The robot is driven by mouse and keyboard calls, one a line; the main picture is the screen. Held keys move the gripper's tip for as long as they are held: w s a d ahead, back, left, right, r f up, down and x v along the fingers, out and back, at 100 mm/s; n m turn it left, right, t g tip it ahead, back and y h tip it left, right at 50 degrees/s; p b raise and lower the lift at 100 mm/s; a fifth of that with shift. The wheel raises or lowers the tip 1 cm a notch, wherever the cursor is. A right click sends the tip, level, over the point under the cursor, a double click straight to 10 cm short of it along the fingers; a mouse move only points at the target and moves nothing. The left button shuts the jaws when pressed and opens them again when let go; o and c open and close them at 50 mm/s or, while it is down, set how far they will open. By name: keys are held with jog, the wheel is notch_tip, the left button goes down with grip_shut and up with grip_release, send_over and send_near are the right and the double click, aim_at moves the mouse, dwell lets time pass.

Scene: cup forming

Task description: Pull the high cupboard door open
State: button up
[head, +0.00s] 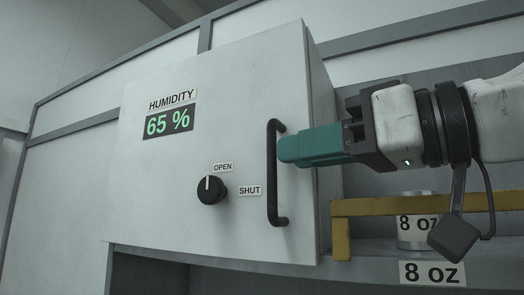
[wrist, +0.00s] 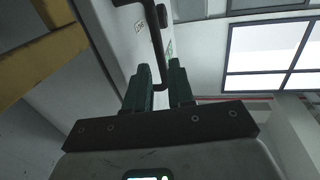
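The high cupboard door (head: 230,90) is a pale grey panel, with no clear gap at its edge in the head view. Its black vertical bar handle (head: 272,208) is near the right edge. My gripper (head: 281,150), with teal fingers, comes from the right, its tips beside the handle's middle. In the wrist view, the fingers of my gripper (wrist: 160,72) are apart, and the handle (wrist: 156,42) runs through the gap between them in the picture. I cannot tell whether the tips reach around the bar or touch it.
A black knob (head: 211,190) on the door has OPEN and SHUT labels; its white mark points up. A humidity display (head: 169,122) reads 65 %. A yellow rail (head: 400,206) and a metal cup (head: 412,237) marked 8 OZ are below my arm.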

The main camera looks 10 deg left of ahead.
aim_at(260, 159)
jog(key=p+x, duration=0.2)
jog(key=x, duration=0.4)
jog(key=shift+w+a, duration=0.2)
jog(key=shift+a, duration=0.1)
jog(key=shift+c, duration=0.3)
grip_shut()
